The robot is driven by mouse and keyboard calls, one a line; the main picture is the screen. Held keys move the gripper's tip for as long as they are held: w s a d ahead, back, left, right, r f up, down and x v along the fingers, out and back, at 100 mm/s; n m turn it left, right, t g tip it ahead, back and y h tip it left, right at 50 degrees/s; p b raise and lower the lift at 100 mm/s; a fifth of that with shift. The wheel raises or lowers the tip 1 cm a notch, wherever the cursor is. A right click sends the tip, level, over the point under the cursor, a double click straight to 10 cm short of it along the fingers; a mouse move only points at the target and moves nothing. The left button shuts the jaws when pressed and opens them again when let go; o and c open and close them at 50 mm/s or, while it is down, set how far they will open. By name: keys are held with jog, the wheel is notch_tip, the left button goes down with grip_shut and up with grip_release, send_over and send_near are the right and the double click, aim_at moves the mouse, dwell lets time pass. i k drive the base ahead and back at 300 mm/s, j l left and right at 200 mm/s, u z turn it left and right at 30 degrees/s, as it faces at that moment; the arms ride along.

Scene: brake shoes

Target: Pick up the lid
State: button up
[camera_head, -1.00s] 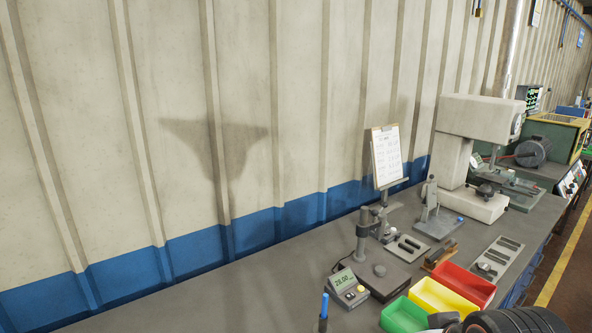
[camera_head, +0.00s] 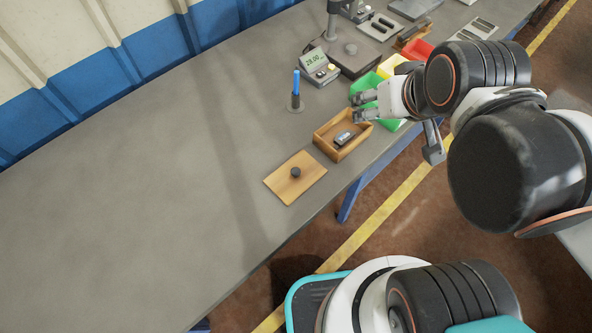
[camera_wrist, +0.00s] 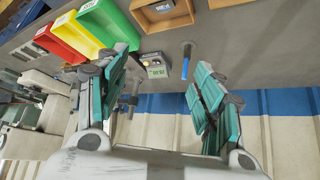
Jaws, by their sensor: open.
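The lid (camera_head: 286,184) is a flat, light-brown wooden panel with a dark round knob (camera_head: 295,172). It lies on the grey bench, left of and nearer than an open wooden box (camera_head: 323,145). The box holds a small metallic part (camera_head: 344,138). My gripper (camera_head: 360,107) is above the far right end of the box, near the green bin. It is open, with nothing between its fingers; in the wrist view the fingers (camera_wrist: 160,90) stand wide apart. The wrist view shows part of the box (camera_wrist: 146,18) and a corner of the lid (camera_wrist: 229,3) at its top edge.
Green, yellow (camera_wrist: 76,35) and red bins stand beyond the box. A blue pen in a stand (camera_head: 296,95) and a gauge with a display (camera_head: 318,65) are behind it. The bench (camera_head: 150,200) is clear to the left of the lid.

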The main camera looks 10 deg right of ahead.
aim_at(290, 180)
jog(key=k+l+u, duration=0.2)
jog(key=l+u, duration=0.2)
jog(key=k+l+u, duration=0.25)
jog(key=u, duration=0.15)
jog(key=k+l+u, duration=0.4)
jog(key=i+j, duration=0.1)
